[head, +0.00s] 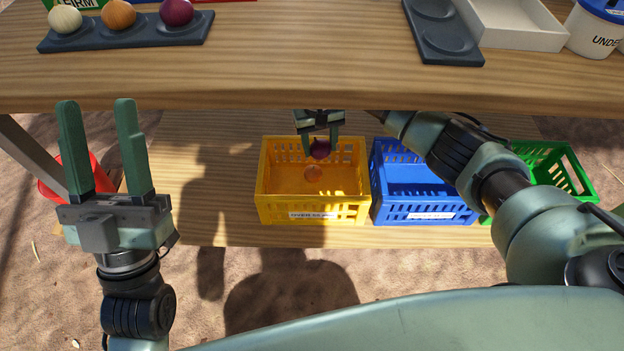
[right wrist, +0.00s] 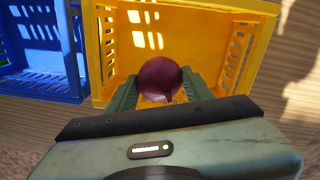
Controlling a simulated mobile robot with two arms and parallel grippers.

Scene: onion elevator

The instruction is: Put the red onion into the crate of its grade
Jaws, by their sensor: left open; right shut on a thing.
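My right gripper (head: 320,146) is shut on a red onion (head: 321,151) and holds it over the yellow crate (head: 264,200). In the right wrist view the red onion (right wrist: 160,79) sits between the green fingers, with the yellow crate (right wrist: 262,28) around and beyond it. The yellow crate bears a label starting "OVER"; the rest is too small to read surely. The green crate (head: 573,158) is partly hidden by my right arm. My left gripper (head: 96,101) is open and empty.
A wooden upper shelf (head: 300,70) overhangs the crates' lower board (head: 200,175). A dark tray (head: 55,44) there holds a white, an orange and a red onion. Another dark tray (head: 450,58), a white box (head: 515,42) and a labelled tub (head: 590,35) stand right. A red bowl (head: 50,188) is left.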

